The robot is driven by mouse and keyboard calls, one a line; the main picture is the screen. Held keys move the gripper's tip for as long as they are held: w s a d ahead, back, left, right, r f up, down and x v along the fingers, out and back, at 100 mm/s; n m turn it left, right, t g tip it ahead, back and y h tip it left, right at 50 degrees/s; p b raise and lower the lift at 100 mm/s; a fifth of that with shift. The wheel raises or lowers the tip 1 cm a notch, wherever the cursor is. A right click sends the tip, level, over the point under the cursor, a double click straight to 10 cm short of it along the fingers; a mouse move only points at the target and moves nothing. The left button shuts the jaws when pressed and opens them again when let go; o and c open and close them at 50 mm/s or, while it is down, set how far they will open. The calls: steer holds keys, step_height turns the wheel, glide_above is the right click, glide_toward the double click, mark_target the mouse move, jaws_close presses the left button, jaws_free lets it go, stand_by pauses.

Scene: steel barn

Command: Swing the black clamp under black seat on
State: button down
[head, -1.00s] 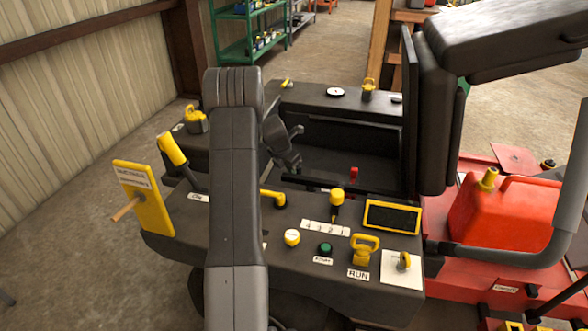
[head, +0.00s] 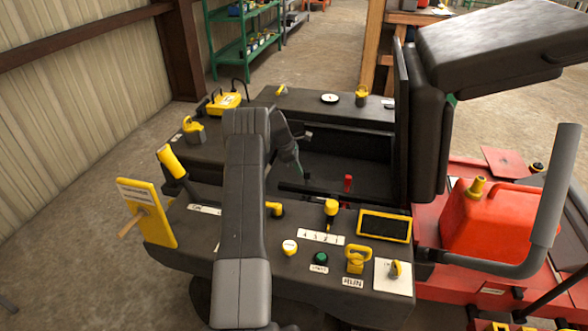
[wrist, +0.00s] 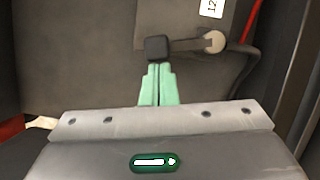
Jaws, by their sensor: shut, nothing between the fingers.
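The black clamp (wrist: 157,47) shows in the wrist view as a small dark block on an arm that runs right to a round, pale metal end (wrist: 215,41). My gripper (wrist: 158,68) is shut and empty; its green fingertips are right at the block's lower edge, and I cannot tell whether they touch it. In the head view my gripper (head: 300,174) reaches down into the open bay under the raised black seat (head: 426,125). My arm hides part of that bay. The clamp is too small to make out there.
A white "12" label (wrist: 212,8) and a red cable (wrist: 250,22) lie near the clamp. A red upright piece (head: 347,183) stands in the bay. The control panel (head: 220,245), with yellow handles and a screen (head: 384,227), borders the bay in front. A red fuel can (head: 490,222) stands right.

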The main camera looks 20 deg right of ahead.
steer(key=shift+d+m+g, duration=0.3)
steer(key=shift+d+m, duration=0.5)
steer(key=shift+d, duration=0.2)
steer(key=shift+r, duration=0.1)
steer(key=p+v, duration=0.1)
steer(key=v, duration=1.2)
steer(key=shift+r+p, duration=0.35)
steer(key=shift+p, duration=0.05)
steer(key=shift+d, duration=0.1)
steer(key=b+x, duration=0.1)
steer(key=x, duration=1)
steer(key=shift+s+a+f+n+t+b, duration=0.3)
steer(key=shift+a+f+n+t+b, duration=0.2)
steer(key=shift+a+n, duration=0.5)
steer(key=shift+s+a+f+n+t+b, duration=0.25)
steer(key=shift+a+f+n+t+b, duration=0.25)
steer(key=shift+n, duration=0.85)
steer(key=shift+s+a+f+n+t+b, duration=0.35)
steer(key=shift+a+n+b, duration=0.2)
steer(key=shift+a+n, duration=0.5)
